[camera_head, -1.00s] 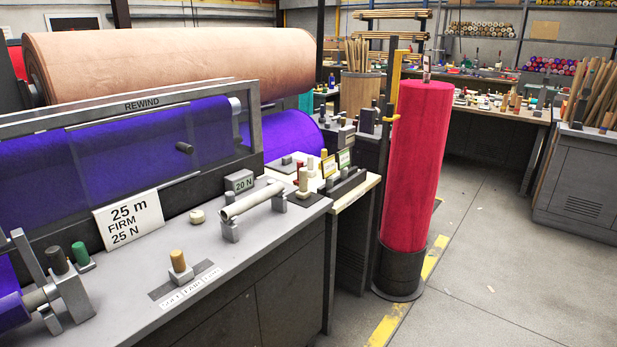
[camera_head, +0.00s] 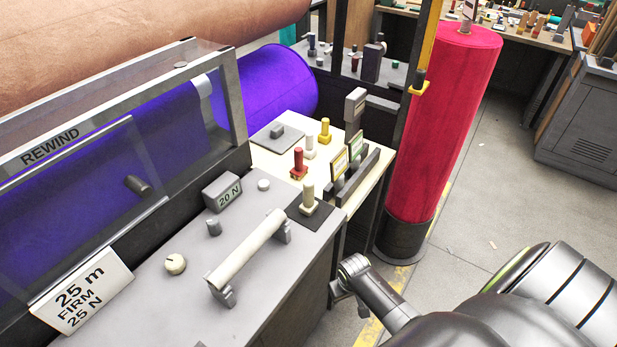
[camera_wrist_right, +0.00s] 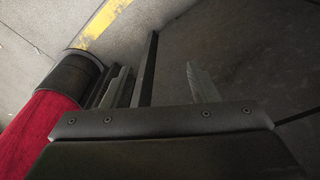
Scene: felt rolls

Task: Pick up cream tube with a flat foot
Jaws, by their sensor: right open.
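The cream tube with a flat foot (camera_head: 308,195) stands upright on a dark square pad (camera_head: 322,217) at the right corner of the grey bench in the head view. Nothing touches it. My right arm comes in at the bottom right of the head view, with its end below and right of the tube, beyond the bench edge. In the right wrist view my right gripper (camera_wrist_right: 158,80) is open, with its two fingers apart and nothing between them. The tube is not in that view. My left gripper is not in view.
A long pale bar (camera_head: 247,247) lies on two grey cradles left of the tube. A red peg (camera_head: 299,163), a yellow peg (camera_head: 325,131) and small sign stands (camera_head: 340,163) are behind it. The tall red felt roll (camera_head: 445,125) stands at right. The floor between is clear.

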